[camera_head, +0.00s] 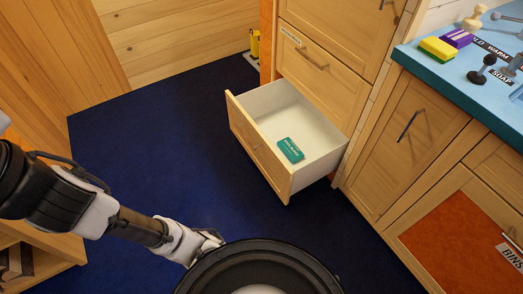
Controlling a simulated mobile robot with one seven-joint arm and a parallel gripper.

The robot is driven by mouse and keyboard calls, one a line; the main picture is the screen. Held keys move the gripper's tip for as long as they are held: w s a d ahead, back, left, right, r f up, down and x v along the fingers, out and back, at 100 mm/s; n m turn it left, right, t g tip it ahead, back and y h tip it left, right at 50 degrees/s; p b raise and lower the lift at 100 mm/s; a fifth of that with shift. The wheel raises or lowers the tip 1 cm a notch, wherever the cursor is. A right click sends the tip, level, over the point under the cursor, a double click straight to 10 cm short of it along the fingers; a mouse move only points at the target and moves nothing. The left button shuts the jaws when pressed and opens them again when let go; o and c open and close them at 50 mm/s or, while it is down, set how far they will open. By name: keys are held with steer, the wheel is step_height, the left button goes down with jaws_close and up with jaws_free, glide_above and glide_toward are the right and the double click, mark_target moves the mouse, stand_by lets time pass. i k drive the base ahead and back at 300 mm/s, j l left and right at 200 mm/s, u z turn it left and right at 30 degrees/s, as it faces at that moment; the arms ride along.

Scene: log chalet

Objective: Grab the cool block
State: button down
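A teal block with pale lettering (290,150), which I take to be the cool block, lies flat inside an open wooden drawer (262,152). It rests on the drawer's pale floor, toward the front panel, and nothing covers it. The lettering is too small to read surely. My arm reaches in from the left, and its end, my gripper (212,238), is low in the picture, outside the drawer and well short of the block. The fingers are small and partly hidden by a dark round part at the bottom edge, so I cannot tell whether they are open.
A blue-topped counter (470,75) on the right holds a yellow-and-green sponge (437,48), a purple item (457,37) and taps. Closed cabinets (405,145) flank the drawer. The dark blue floor (150,140) left of the drawer is clear. A wooden shelf stands at lower left.

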mark_target(287, 145)
steer(key=i+j+z, duration=0.2)
steer(key=i, duration=0.2)
steer(key=i+z, duration=0.2)
steer(key=i, duration=0.15)
steer(key=i+j+z, duration=0.4)
steer(key=i+j, duration=0.25)
steer(key=j, duration=0.15)
